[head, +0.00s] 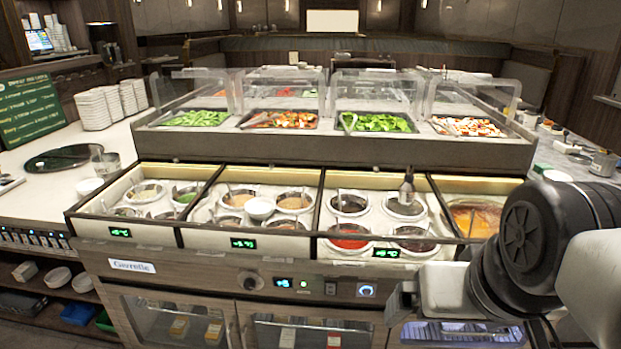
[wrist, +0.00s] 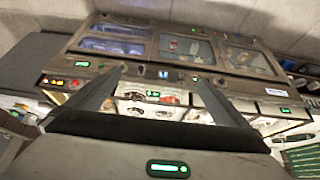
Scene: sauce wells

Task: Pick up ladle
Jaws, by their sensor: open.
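Several ladles stand in the sauce wells in the head view; only their thin handles show clearly. One ladle handle (head: 339,199) rises from a dark sauce well in the third section, and another (head: 229,191) stands in the second section. Which ladle is meant I cannot tell. My gripper (head: 402,299) is at the lower right, in front of the counter and below the wells, apart from the ladles. In the wrist view my gripper (wrist: 160,76) has its two fingers spread with nothing between them. No ladle can be made out clearly there.
The well counter (head: 150,237) has raised dividers and a front edge with displays. A dark-topped bottle-like item (head: 407,184) stands among the third section's wells. A white bowl (head: 260,208) sits in the second section. Clear guards (head: 375,90) stand over the salad trays behind.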

